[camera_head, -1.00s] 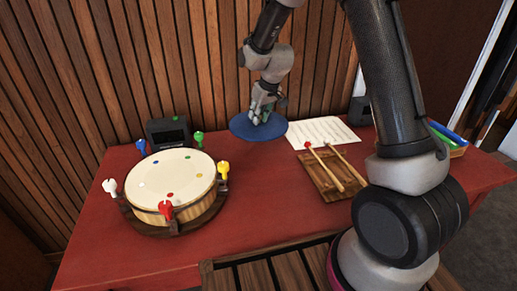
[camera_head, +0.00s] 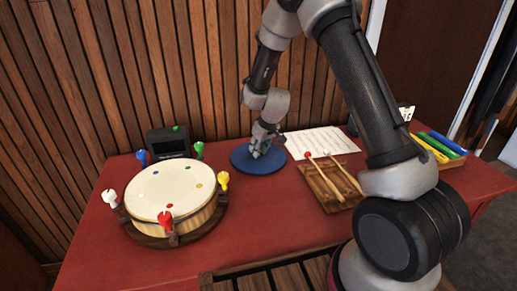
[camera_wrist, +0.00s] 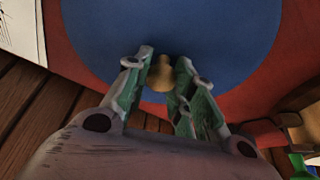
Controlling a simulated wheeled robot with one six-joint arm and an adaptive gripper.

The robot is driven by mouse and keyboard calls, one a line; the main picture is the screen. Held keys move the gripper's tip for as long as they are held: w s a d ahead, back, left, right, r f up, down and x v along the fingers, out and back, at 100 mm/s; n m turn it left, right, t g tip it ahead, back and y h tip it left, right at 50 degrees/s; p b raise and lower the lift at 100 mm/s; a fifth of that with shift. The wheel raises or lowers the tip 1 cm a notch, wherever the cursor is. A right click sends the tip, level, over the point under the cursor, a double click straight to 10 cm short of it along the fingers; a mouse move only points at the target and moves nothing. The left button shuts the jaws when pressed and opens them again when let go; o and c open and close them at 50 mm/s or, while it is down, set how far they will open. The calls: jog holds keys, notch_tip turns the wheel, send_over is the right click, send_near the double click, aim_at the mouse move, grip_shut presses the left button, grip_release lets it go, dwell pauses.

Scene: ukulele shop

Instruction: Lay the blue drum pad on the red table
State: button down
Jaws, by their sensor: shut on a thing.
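The blue drum pad (camera_head: 243,164) is a flat round disc at the back middle of the red table (camera_head: 270,213), right of the drum. It looks level and on or just above the cloth; I cannot tell whether it touches. My gripper (camera_head: 256,153) is over the pad's middle. In the wrist view the pad (camera_wrist: 225,28) fills much of the picture, with the red table around it.
A drum (camera_head: 172,192) with coloured pegs stands on the left, a dark box (camera_head: 168,143) behind it. Sheet music (camera_head: 318,142) lies right of the pad. A wooden board (camera_head: 325,190) with two mallets and a tray of coloured bars (camera_head: 438,150) are farther right. A slatted wall is behind.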

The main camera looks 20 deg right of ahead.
jog(key=shift+f, duration=0.1)
jog(key=c, duration=1.2)
grip_release()
jog(key=s+d+r, duration=0.2)
jog(key=s+r, duration=0.2)
jog(key=r, duration=0.3)
jog(key=s+d+r+m, duration=0.1)
jog(key=s+d+r, duration=0.15)
jog(key=r, duration=0.45)
jog(key=s+d+r, duration=0.1)
jog(key=s+r, duration=0.4)
jog(key=r, duration=0.1)
jog(key=s+d+r+m, duration=0.1)
jog(key=s+d+r, duration=0.2)
jog(key=s, duration=0.6)
jog(key=s+d+r+m+h, duration=0.1)
jog(key=s+d+r, duration=0.2)
jog(key=s, duration=0.5)
jog(key=s+d+r+m, duration=0.1)
jog(key=s+d+r, duration=0.2)
jog(key=s, duration=0.6)
jog(key=shift+s+d+r+m+h, duration=0.2)
jog(key=shift+s+m+h, duration=0.1)
jog(key=shift+s+h, duration=0.1)
jog(key=shift+w, duration=0.1)
